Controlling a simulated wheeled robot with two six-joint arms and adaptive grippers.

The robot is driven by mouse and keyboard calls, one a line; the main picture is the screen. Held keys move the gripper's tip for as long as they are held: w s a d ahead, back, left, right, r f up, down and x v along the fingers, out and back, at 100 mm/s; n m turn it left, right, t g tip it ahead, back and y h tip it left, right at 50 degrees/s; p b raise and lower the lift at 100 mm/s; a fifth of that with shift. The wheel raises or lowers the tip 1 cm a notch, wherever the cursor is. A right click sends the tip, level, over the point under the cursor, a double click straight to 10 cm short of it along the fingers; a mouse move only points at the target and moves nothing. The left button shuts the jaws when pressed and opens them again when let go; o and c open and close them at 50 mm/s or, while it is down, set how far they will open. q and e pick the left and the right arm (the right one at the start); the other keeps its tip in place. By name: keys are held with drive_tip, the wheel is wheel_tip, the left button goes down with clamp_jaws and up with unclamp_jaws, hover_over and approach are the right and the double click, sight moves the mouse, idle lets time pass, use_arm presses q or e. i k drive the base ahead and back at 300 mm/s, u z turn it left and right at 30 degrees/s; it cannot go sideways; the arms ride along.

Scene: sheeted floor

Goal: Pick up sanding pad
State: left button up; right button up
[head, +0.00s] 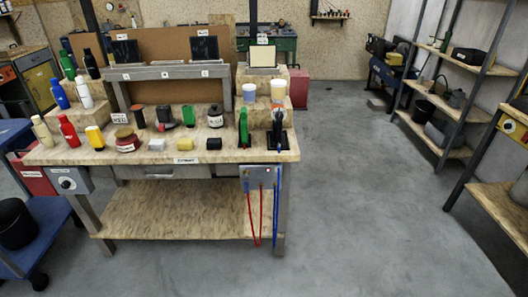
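A wooden workbench (230,155) stands ahead of me at the left, with many small items on its top. Neither of my grippers is in view.
Several bottles stand at the bench's left. Green and orange-black tools stand in a dark holder (287,143) at its right. Red and blue cables hang in front. A blue cart (52,222) is at the left, shelves (448,150) at the right. Open grey floor (370,210) lies between.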

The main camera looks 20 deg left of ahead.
sight(212, 144)
drive_tip(key=z, duration=0.25)
drive_tip(key=i, duration=1.85)
drive_tip(key=u, duration=1.45)
drive_tip(key=i, duration=0.7)
drive_tip(key=u, duration=0.7)
